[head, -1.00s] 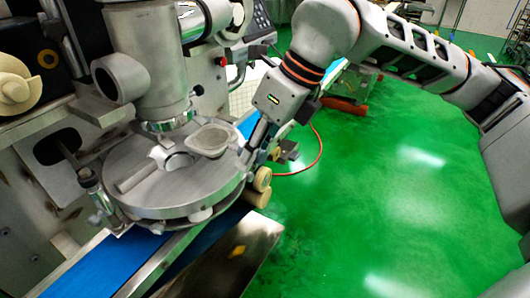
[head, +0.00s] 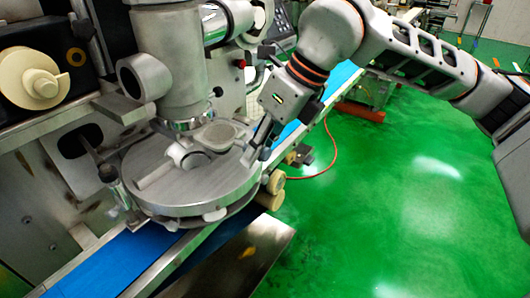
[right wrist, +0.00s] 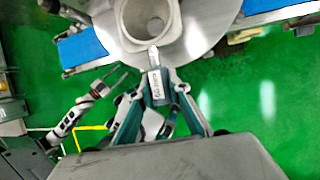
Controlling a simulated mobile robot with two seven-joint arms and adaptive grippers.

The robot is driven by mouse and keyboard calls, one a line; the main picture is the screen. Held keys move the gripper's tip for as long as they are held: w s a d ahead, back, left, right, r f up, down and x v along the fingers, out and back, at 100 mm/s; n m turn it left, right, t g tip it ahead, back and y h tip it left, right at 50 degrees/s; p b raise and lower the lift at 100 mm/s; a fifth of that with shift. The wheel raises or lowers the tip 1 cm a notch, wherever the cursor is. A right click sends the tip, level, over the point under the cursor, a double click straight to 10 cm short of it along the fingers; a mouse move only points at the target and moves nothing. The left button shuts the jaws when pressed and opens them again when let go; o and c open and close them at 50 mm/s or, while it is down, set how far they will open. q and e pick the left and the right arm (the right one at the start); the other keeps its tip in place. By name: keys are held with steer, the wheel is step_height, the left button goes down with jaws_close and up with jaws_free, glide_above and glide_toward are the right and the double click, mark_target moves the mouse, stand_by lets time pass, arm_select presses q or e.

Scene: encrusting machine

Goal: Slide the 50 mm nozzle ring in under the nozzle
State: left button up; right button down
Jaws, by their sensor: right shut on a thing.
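The nozzle ring (head: 220,136) is a grey oval piece with a hollow, over the round metal plate (head: 175,205). It lies just right of and in front of the nozzle's lower end (head: 190,122). A narrow gap seems to show between them. My right gripper (head: 254,153) is at the ring's right side.
A grey bar with a rounded end (head: 158,175) lies on the plate, left of the ring. A blue conveyor belt (head: 125,262) runs below the plate. Pale rollers (head: 273,190) stand at the plate's right. Green floor (head: 400,220) is clear on the right.

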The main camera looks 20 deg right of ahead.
mark_target(220, 133)
steer(key=shift+w+a, duration=0.55)
steer(key=shift+w, duration=0.25)
steer(key=shift+w+a+p, duration=0.1)
steer(key=shift+w+a, duration=0.7)
steer(key=shift+w, duration=0.25)
steer(key=shift+w+a+p, duration=0.1)
steer(key=shift+w+a, duration=0.75)
steer(key=shift+w, duration=0.15)
steer(key=shift+w+a+p, duration=0.1)
steer(key=shift+w+a, duration=0.7)
steer(key=shift+w, duration=0.25)
steer(key=c, duration=1.8)
jaws_free()
steer(key=shift+o, duration=0.9)
